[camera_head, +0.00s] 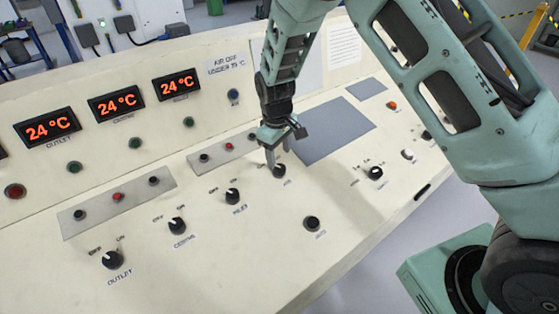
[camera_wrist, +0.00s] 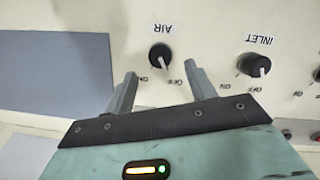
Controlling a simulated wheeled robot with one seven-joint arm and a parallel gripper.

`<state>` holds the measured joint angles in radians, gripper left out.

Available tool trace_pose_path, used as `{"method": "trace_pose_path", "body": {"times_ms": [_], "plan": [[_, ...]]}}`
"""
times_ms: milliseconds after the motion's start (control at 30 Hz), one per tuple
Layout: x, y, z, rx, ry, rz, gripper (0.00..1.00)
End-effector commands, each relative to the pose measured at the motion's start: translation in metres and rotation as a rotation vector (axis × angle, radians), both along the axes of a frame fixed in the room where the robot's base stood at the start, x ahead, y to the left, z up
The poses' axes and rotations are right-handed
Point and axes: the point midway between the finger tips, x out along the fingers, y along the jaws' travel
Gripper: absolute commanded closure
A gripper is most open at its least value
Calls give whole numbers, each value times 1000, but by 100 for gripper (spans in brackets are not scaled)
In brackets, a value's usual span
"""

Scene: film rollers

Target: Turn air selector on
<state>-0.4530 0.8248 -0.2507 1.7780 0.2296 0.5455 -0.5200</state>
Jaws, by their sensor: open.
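The air selector is a black round knob (camera_wrist: 160,57) on the cream panel, with an AIR label that reads upside down in the wrist view. OFF and ON marks sit beside it, and its pale pointer faces the OFF side as far as I can tell. In the head view the knob (camera_head: 279,171) is partly covered by my gripper (camera_head: 275,158). In the wrist view my gripper (camera_wrist: 160,73) is open, with its fingertips apart, just short of the knob on either side. Nothing is between the fingers.
The INLET knob (camera_wrist: 258,66) is close beside the air knob. The CENTRE knob (camera_head: 177,226), OUTLET knob (camera_head: 113,259) and another black knob (camera_head: 312,223) stand on the same panel. A grey plate (camera_head: 335,131) lies flat behind to the right. Displays (camera_head: 117,103) read 24 °C.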

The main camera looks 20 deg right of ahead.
Motion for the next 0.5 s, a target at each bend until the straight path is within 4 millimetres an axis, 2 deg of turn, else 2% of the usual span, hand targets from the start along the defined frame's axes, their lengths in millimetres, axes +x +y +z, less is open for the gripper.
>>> {"method": "trace_pose_path", "body": {"times_ms": [200,300,500], "plan": [[1,-2,-35,0,2,-2,45],[2,-3,-45,0,1,-1,45],[2,-3,-53,1,-1,-1,45]]}}
